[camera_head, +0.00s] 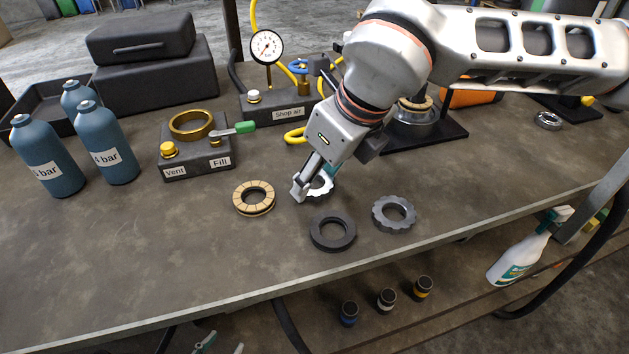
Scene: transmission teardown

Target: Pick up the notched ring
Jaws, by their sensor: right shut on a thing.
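My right gripper (313,189) reaches down to the tabletop and is shut on a bright steel ring (322,190) with a toothed-looking edge. The gripper hides part of that ring, and I cannot tell if it is clear of the table. A grey ring with notches around its outer edge (378,222) lies flat to the right of the gripper, apart from it. My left gripper (221,346) shows only its fingertips at the bottom edge, apart and empty, in front of the bench.
A black ring (316,240) and a tan segmented ring (241,205) lie nearby. A Vent/Fill block (198,162), blue bottles (111,155) and a gauge (266,47) stand behind. The bench's front left is clear. A spray bottle (516,262) stands below.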

